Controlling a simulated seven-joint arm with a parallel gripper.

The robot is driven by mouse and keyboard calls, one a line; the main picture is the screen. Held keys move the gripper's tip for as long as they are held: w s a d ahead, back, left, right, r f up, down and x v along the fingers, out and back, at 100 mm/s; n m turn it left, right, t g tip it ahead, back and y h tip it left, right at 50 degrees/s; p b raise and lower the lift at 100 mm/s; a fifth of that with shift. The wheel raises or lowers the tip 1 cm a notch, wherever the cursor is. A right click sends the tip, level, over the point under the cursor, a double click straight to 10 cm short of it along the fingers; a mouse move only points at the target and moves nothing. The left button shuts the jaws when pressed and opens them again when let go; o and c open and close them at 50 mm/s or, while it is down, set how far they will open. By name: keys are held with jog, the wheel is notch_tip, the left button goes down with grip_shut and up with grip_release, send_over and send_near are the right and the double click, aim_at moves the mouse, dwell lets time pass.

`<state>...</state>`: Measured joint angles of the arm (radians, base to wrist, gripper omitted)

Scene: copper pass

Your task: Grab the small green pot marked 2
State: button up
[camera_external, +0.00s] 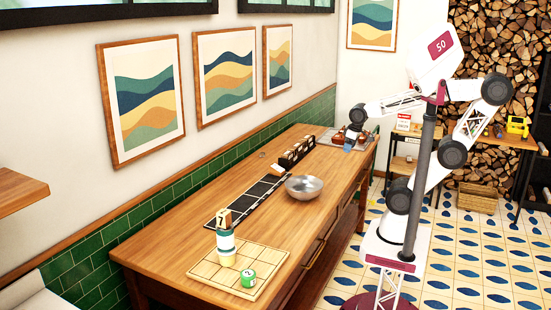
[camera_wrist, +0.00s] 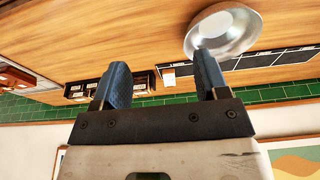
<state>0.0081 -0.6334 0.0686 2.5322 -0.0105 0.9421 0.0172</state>
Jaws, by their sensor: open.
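The small green pot marked 2 (camera_external: 248,277) stands on a light wooden grid board (camera_external: 208,271) at the near end of the long table in the external view. In the external view my arm's end is over the far part of the table, well away from the pot. The wrist view does not show the pot.
A metal bowl (camera_external: 304,187) stands mid-table and also shows beside the right finger in the wrist view (camera_wrist: 226,32). A black segmented strip (camera_external: 246,201) and a dark rack of small items (camera_external: 297,151) lie along the wall side. A tray (camera_external: 338,143) stands at the far end.

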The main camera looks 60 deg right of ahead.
jog(key=o, duration=0.4)
jog(key=shift+c, duration=0.2)
